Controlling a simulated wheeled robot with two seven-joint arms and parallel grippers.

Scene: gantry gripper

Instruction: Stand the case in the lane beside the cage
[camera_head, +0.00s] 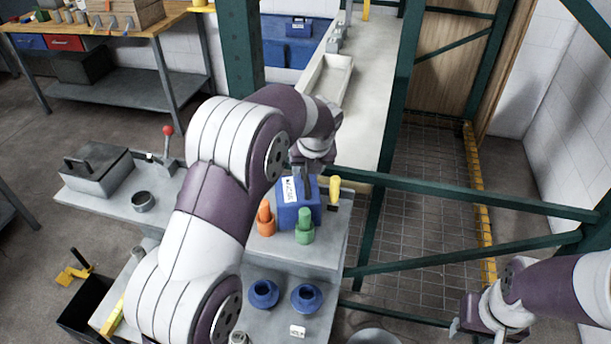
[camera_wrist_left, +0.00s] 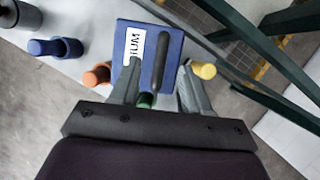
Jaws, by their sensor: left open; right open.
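In the left wrist view the open fingers (camera_wrist_left: 160,78) straddle the line of the handle (camera_wrist_left: 167,58) above the blue case (camera_wrist_left: 127,62); contact cannot be told. The green-framed cage (camera_head: 460,197) with a mesh floor stands to the right. My right gripper (camera_head: 468,322) is at the lower right, apart from everything. Which strip is the lane is unclear.
An orange piece (camera_head: 266,220), a green piece (camera_head: 305,228) and a yellow-handled piece (camera_head: 335,186) crowd the case. Blue rings (camera_head: 264,293) lie in front. Green rails (camera_head: 430,188) cross close on the right. A pale counter (camera_head: 380,90) with a white tray (camera_head: 330,78) runs behind.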

